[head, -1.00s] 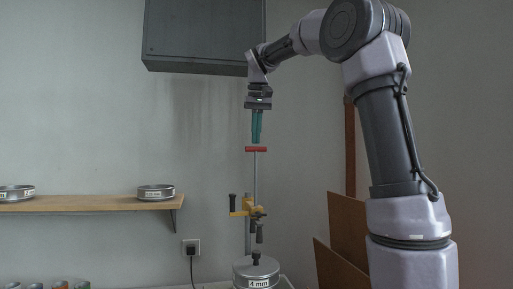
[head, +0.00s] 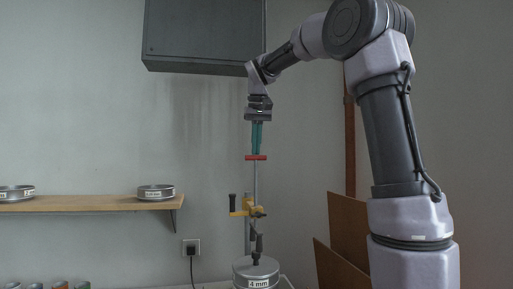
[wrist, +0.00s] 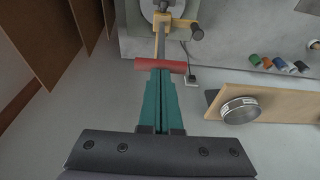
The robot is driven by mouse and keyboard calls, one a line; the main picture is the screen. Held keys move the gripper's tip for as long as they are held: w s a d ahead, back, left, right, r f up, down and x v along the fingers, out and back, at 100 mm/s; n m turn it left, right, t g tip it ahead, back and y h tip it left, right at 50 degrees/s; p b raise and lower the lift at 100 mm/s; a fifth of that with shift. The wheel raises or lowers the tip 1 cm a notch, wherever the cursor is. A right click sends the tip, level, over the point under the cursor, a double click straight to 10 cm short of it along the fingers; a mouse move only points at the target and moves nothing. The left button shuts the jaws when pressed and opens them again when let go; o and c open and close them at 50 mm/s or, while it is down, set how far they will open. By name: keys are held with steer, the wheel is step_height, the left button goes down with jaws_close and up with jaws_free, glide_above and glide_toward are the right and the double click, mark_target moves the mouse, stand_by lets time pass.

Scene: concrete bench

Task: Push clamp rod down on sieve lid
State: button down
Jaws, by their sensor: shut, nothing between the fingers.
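The clamp rod (head: 255,183) is a thin grey upright rod with a red crossbar handle (head: 256,157) on top. It runs down through a yellow clamp (head: 243,211) on a post. Its dark lower end (head: 259,243) is at or just above the black knob of the sieve lid (head: 256,261), on a stack marked 4 mm. I cannot tell if they touch. My gripper (head: 257,153) points down, its green fingers shut and empty, with the tips at the top of the red handle. In the wrist view the handle (wrist: 160,66) lies across the fingertips (wrist: 160,72).
A wooden shelf (head: 90,203) with sieves is on the left wall. A dark cabinet (head: 203,38) hangs above, left of my arm. Brown boards (head: 343,235) lean at the right. Small coloured jars (wrist: 280,65) stand on the bench. A socket with a cable (head: 190,248) is behind.

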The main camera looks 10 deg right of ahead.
mark_target(256, 158)
steer(key=shift+s+x, duration=0.25)
steer(key=shift+x, duration=0.8)
steer(key=shift+s+x, duration=0.25)
steer(key=shift+x, duration=0.75)
steer(key=shift+s+x, duration=0.25)
steer(key=shift+x, duration=0.8)
steer(key=shift+f, duration=0.2)
steer(key=shift+w+r+v, duration=0.1)
steer(key=shift+w+v, duration=0.2)
steer(key=shift+v, duration=0.85)
steer(key=shift+w+r+v, duration=0.1)
steer(key=shift+w+v, duration=0.15)
steer(key=shift+v, duration=0.9)
steer(key=shift+w+v, duration=0.3)
steer(key=shift+v, duration=0.85)
steer(key=s+d+f+m+t, duration=0.1)
steer(key=s+f, duration=0.3)
steer(key=s, duration=0.4)
steer(key=s+d+f+m+t+y, duration=0.1)
steer(key=s+d+f+t, duration=0.1)
steer(key=s+f, duration=0.3)
steer(key=s+d+f+m+t+y, duration=0.1)
steer(key=s+f, duration=0.3)
steer(key=s, duration=0.7)
steer(key=shift+s+d+f+m, duration=0.25)
steer(key=shift+s+d+m, duration=0.25)
steer(key=shift+d, duration=0.4)
